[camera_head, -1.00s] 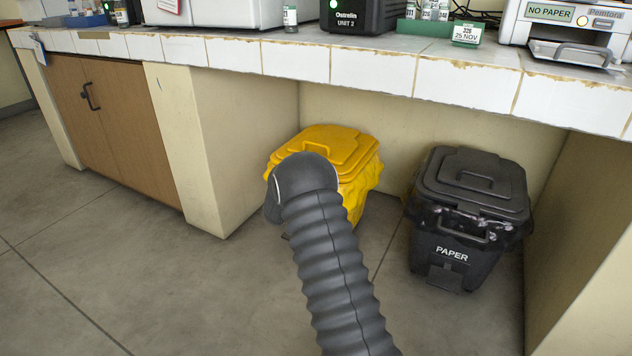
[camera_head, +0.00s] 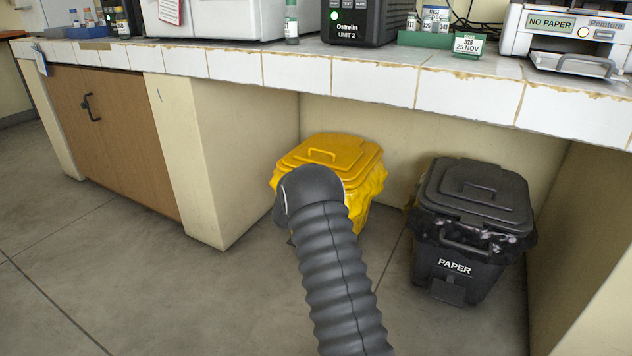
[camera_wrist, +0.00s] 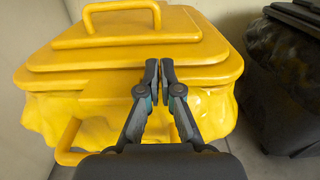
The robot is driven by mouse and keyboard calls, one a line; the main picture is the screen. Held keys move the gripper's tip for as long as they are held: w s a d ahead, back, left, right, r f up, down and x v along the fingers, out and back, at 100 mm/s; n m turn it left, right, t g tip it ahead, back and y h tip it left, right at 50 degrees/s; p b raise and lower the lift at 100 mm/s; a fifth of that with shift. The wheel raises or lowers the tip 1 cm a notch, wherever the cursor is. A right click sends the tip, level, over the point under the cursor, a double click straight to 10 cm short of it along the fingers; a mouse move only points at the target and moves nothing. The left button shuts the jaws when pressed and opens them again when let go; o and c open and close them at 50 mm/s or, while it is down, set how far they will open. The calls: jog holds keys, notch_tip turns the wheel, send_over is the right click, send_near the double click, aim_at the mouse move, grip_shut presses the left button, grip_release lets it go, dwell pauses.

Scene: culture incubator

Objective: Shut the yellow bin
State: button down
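The yellow bin (camera_head: 365,196) stands on the floor under the bench, with a yellow liner bulging around its rim. Its lid (camera_head: 338,153) lies flat on top and looks down on the rim. The wrist view shows the lid (camera_wrist: 190,53) close up, with its raised handle (camera_wrist: 121,14) at the far side. My gripper (camera_wrist: 159,70) is in front of the bin, its fingertips together at the lid's near edge, with nothing between them. I cannot tell whether they touch the lid. In the head view my arm hides the gripper and the bin's lower front.
A black paper bin (camera_head: 455,268) with its lid down stands just right of the yellow bin. The tiled bench (camera_head: 372,80) overhangs both. A bench side panel (camera_head: 245,165) stands to the left and another to the right. The floor in front is clear.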

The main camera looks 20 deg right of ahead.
jog(key=v, duration=1.4)
jog(key=shift+w+p, duration=0.2)
jog(key=shift+p, duration=0.2)
